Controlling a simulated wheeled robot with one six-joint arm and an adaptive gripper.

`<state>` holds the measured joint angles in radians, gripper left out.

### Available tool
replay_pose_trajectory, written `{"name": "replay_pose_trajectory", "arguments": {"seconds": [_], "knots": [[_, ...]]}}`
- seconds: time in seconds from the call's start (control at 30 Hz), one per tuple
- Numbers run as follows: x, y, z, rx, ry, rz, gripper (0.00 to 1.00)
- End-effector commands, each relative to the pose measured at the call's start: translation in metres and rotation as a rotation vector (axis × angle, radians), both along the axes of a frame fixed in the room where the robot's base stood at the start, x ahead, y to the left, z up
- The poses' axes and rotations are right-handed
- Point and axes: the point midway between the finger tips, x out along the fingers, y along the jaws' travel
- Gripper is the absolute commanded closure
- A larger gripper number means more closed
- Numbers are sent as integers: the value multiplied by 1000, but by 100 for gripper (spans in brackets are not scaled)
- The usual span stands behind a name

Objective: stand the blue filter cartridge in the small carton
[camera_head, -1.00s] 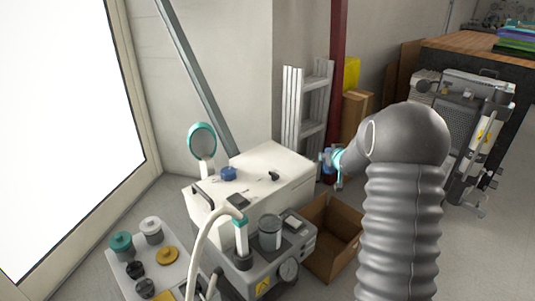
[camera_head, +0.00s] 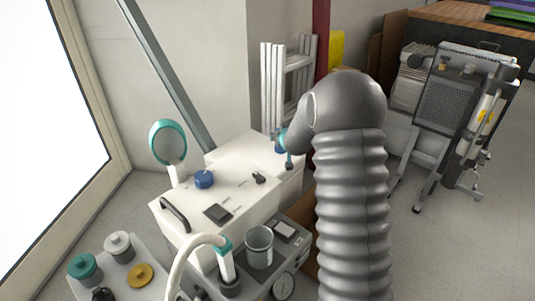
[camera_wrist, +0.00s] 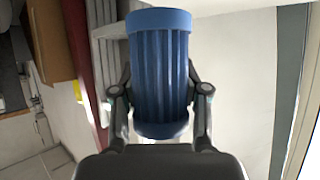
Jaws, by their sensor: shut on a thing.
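The blue filter cartridge (camera_wrist: 160,70) is ribbed, with a lighter blue cap, and fills the middle of the wrist view. My gripper (camera_wrist: 160,98) is shut on it, one finger on each side. In the head view my gripper (camera_head: 287,150) is small, beside my arm and above the right end of the white cabinet; only a bit of blue cartridge (camera_head: 280,148) shows there. An open brown carton (camera_head: 308,264) stands on the floor right of the compressor; my arm hides nearly all of it, and its inside is not visible.
The white cabinet (camera_head: 235,195) carries a blue knob (camera_head: 204,179) and a round teal-rimmed mirror (camera_head: 168,143). The grey compressor (camera_head: 258,278) with a clear cup stands in front. A white ladder (camera_head: 280,85) leans at the back. A wheeled grey unit (camera_head: 445,110) stands right; floor before it is clear.

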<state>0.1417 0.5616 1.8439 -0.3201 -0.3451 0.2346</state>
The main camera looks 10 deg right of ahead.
Motion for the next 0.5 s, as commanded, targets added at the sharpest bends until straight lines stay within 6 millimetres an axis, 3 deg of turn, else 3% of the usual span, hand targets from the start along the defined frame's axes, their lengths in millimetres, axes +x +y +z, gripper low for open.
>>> {"name": "replay_pose_trajectory", "arguments": {"seconds": [0.2,0.5], "knots": [[3,31,-17,0,1,2,91],[4,37,-37,-1,3,4,91]]}}
